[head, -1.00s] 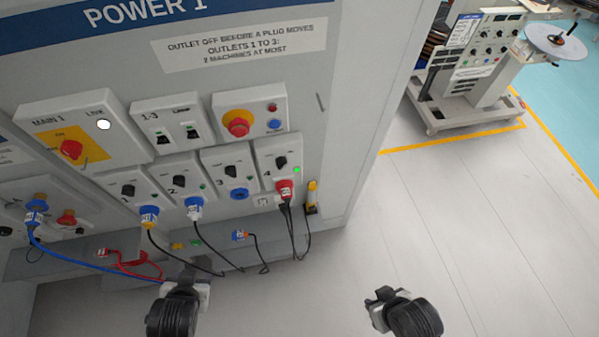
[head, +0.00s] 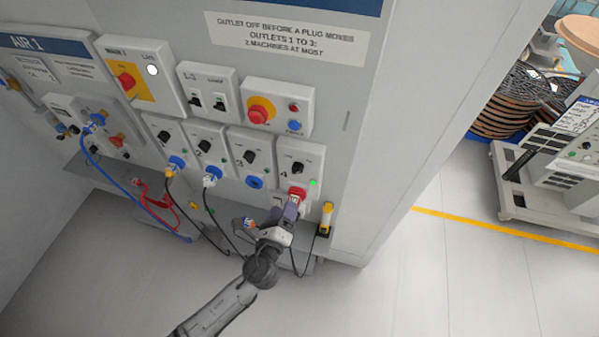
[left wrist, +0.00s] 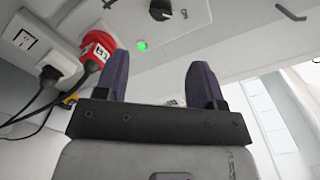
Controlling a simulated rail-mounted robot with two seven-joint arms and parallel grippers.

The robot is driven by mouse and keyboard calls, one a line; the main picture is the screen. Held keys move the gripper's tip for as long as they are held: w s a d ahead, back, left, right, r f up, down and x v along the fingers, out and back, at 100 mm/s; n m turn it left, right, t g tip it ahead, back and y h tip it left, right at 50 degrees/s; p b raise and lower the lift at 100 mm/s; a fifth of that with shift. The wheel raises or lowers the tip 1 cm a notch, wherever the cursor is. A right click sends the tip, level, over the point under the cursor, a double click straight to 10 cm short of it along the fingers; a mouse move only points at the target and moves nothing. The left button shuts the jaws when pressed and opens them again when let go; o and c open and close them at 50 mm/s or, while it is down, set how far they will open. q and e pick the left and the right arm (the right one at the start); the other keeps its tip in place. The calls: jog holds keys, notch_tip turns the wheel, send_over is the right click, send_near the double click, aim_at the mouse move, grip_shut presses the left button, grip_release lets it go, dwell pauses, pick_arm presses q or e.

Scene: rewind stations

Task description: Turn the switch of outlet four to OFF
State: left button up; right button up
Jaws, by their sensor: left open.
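Outlet four (head: 310,156) is the rightmost box in the lower row of the POWER 1 panel. Its black rotary switch (head: 298,167) sits above a lit green lamp (head: 313,183). A red plug (head: 297,193) is in its socket. In the left wrist view the switch (left wrist: 161,9) is at the top edge, partly cut off, with the green lamp (left wrist: 142,45) below it and the red plug (left wrist: 97,50) to the left. My left gripper (head: 291,208) is just below outlet four, open and empty, its fingers (left wrist: 160,76) pointing toward the panel. My right gripper is not in view.
Outlets one to three (head: 250,155) stand in a row to the left, with black cables hanging below. A yellow-topped holder (head: 326,215) is right of outlet four. A ledge (head: 125,195) runs below the panel. Floor to the right is clear up to a machine cart (head: 530,190).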

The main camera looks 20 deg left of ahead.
aim_at(297, 173)
pick_arm(q)
jog(key=w, duration=1.2)
jog(key=shift+a, duration=0.35)
jog(key=shift+w, duration=0.65)
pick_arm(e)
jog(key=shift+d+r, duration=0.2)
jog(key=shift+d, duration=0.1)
pick_arm(q)
jog(key=shift+c, duration=0.3)
jog(key=c, duration=0.8)
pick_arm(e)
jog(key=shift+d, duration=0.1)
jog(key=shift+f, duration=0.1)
